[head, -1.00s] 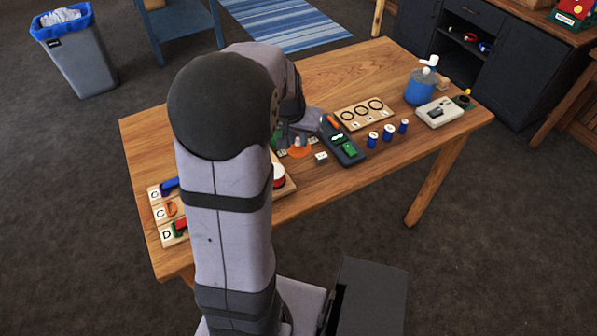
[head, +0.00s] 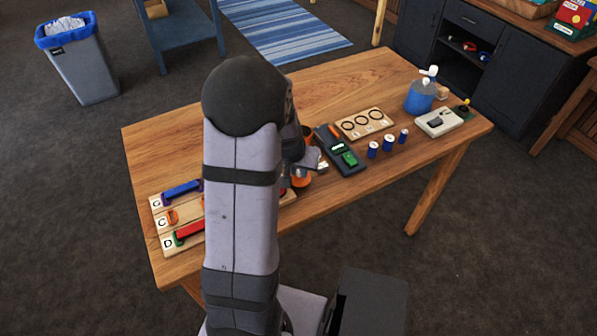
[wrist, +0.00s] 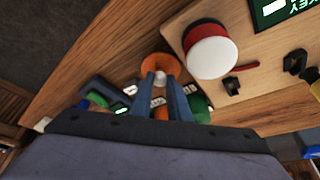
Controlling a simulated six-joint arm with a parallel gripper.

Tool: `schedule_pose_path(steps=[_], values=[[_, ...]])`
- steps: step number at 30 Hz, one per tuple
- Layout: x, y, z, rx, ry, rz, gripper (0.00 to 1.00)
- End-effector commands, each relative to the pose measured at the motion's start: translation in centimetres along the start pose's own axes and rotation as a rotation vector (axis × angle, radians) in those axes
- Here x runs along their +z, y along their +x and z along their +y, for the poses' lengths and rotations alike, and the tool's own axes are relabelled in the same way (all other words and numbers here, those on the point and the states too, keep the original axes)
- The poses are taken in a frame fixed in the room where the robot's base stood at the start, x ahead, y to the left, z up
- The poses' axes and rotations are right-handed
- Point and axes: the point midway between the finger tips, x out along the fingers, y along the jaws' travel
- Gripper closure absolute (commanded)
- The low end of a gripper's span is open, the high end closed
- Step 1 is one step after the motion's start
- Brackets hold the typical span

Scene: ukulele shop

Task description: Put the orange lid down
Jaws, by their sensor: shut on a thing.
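The orange lid (wrist: 158,64) is a round disc with a small white knob. In the wrist view my gripper (wrist: 161,80) is shut on the knob, and the lid is just past the fingertips. In the head view the lid (head: 303,180) shows as an orange patch under my gripper, near the table's front edge. The rest of it is hidden by my arm. I cannot tell whether the lid touches the table (head: 340,85).
A board with a white-and-red round piece (wrist: 208,50) is close beside the lid. A dark tester (head: 341,150), several blue cylinders (head: 388,143) and a ring board (head: 364,122) stand to the right. A lettered board (head: 160,221) lies left. The far-left tabletop is clear.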

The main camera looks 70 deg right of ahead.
Motion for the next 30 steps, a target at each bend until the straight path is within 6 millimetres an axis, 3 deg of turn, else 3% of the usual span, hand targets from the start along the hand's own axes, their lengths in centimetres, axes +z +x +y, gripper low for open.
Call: schedule_pose_path(steps=[3,16,17,19,30], values=[[0.43,0.93,-0.02,-0.001,0.0,-0.001,1.0],[0.59,1.4,-0.03,-0.001,0.0,0.0,1.0],[0.58,1.37,-0.03,-0.001,0.0,0.0,0.82],[0.54,1.26,-0.03,-0.001,0.0,0.0,0.66],[0.46,1.1,-0.03,-0.001,0.0,0.0,0.66]])
